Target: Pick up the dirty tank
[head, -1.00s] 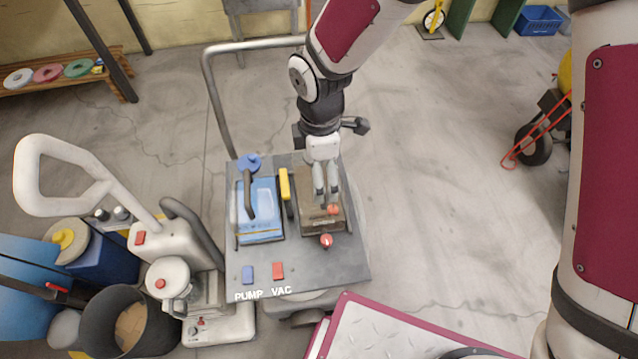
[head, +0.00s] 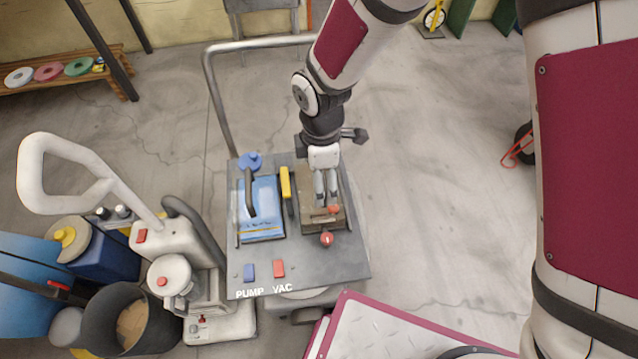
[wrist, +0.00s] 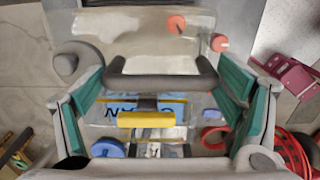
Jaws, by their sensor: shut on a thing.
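The dirty tank (head: 311,216) is a brownish see-through box with an orange-red cap (head: 334,209). It sits in the right half of the grey machine deck, beside the blue tank (head: 262,217). My gripper (head: 326,200) reaches down over the dirty tank from above and hides part of its top. In the wrist view the dark handle (wrist: 160,82) spans between the teal pads of my gripper (wrist: 162,95), which is shut on it. The tank's clear body (wrist: 140,30) shows behind the handle. I cannot tell any gap beneath the tank.
A yellow piece (head: 286,183) stands between the tanks, and a red knob (head: 327,239) is in front of the dirty tank. The deck (head: 335,268) carries PUMP and VAC switches. A floor machine (head: 165,240) stands at left. Open floor (head: 430,200) lies right.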

